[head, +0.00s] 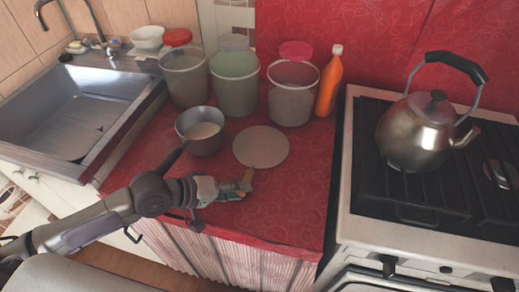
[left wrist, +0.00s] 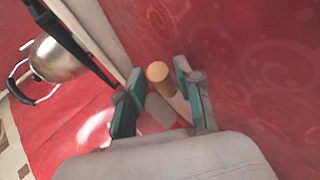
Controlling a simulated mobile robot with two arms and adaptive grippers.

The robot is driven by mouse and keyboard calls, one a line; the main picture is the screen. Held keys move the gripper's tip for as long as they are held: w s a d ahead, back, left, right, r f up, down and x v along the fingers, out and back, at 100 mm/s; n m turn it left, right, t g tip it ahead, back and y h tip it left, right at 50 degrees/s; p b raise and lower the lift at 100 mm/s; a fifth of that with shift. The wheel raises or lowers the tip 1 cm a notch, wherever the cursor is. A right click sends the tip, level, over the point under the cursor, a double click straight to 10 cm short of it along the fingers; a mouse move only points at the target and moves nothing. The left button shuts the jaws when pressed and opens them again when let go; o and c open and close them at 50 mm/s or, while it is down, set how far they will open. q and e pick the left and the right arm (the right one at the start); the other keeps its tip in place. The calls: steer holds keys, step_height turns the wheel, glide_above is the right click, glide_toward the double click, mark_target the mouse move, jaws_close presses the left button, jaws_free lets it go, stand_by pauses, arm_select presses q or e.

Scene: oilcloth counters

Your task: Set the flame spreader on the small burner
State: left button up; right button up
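The flame spreader, a flat pale grey disc (head: 260,146), lies on the red counter right of the saucepan. Its short wooden handle (head: 247,177) points toward me. My left gripper (head: 241,187) is low over the counter at this handle. In the left wrist view the wooden handle (left wrist: 157,73) stands between the two teal fingers (left wrist: 158,88), which look apart with a gap beside it. The stove (head: 395,220) is at the right, with a burner (head: 500,173) partly showing at the picture's edge. My right gripper is not in view.
A metal kettle (head: 415,135) stands on the stove grate. A saucepan (head: 201,132) sits just left of the disc. Several tubs and an orange bottle (head: 329,82) line the back. The sink (head: 75,110) is at the left. The counter right of the disc is clear.

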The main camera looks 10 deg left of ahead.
arm_select(q)
steer(key=shift+w+d+f, duration=0.1)
steer(key=shift+d, duration=0.05)
jaws_close()
stand_by(0.4)
